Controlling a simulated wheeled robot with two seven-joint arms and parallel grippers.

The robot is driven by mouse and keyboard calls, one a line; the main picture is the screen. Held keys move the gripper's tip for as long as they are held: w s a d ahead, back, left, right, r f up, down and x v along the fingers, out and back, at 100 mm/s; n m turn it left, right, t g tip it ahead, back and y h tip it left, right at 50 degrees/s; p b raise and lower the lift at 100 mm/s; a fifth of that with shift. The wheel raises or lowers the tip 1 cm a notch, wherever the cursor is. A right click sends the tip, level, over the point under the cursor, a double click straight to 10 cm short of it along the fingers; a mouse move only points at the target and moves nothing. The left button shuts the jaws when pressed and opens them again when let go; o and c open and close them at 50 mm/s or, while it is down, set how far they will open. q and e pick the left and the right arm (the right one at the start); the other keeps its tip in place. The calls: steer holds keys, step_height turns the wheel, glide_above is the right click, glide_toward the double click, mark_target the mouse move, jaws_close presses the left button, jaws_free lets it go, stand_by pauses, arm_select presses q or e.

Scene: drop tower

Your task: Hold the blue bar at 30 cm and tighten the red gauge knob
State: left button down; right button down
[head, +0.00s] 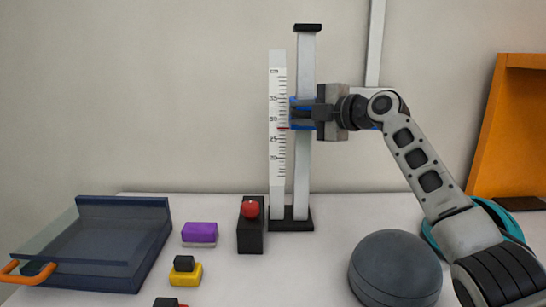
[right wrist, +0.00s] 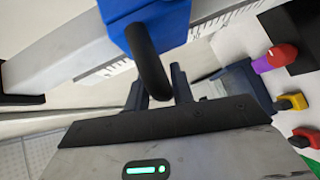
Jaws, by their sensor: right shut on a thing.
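The blue bar (head: 301,127) sits on the upright grey post, mostly hidden behind my right gripper (head: 316,113). In the right wrist view, it is a blue block (right wrist: 143,14) with a black loop handle (right wrist: 148,58). My right gripper is shut on that handle. A red pointer (head: 283,128) crosses the white scale (head: 277,175) a little below the mark that seems to read 30; the digits are blurred. The red knob (head: 250,209) sits on top of a black box (head: 249,238) left of the post's foot, with no gripper on it. My left gripper is out of view.
A blue clear-walled tray (head: 122,205) with an orange handle lies at left. A purple block (head: 199,229) and a yellow-and-black piece (head: 185,279) lie beside it. A grey dome (head: 396,262), a teal ring (head: 511,222) and an orange frame (head: 508,58) are at right.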

steer(key=shift+r, duration=0.5)
